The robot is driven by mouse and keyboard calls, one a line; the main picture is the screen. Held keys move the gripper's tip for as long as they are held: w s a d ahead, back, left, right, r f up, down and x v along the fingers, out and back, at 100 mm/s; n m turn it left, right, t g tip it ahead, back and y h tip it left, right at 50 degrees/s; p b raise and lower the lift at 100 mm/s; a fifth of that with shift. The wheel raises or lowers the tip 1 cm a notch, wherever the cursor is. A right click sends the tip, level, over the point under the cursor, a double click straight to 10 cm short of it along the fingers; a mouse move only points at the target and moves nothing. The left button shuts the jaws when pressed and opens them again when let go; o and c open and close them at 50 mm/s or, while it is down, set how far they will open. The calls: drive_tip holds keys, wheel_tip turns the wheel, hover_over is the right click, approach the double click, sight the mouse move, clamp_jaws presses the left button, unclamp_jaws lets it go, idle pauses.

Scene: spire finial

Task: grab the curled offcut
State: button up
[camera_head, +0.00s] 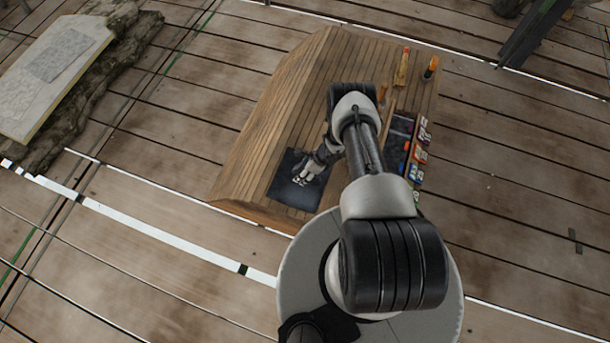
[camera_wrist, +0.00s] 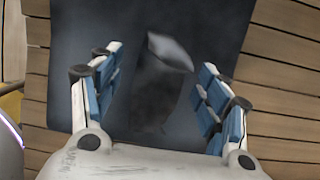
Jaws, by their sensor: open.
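The curled offcut (camera_wrist: 171,52) is a small grey, bent piece lying on a dark mat (camera_wrist: 65,55) in the wrist view. It shows between and a little beyond the fingertips of my gripper (camera_wrist: 159,72). My gripper is open, with blue-padded fingers to either side of the offcut and nothing held. In the head view my gripper (camera_head: 309,170) is over the dark mat (camera_head: 287,187) on the wooden bench (camera_head: 262,130). The offcut cannot be made out there.
A dark tray (camera_head: 402,125) and several small coloured items (camera_head: 420,150) are right of my arm. An orange-topped item (camera_head: 431,68) and a wooden-handled tool (camera_head: 403,66) stand at the bench's far end. The bench's left side is bare.

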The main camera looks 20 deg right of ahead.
drive_tip(key=shift+r, duration=0.1)
drive_tip(key=c, duration=1.3)
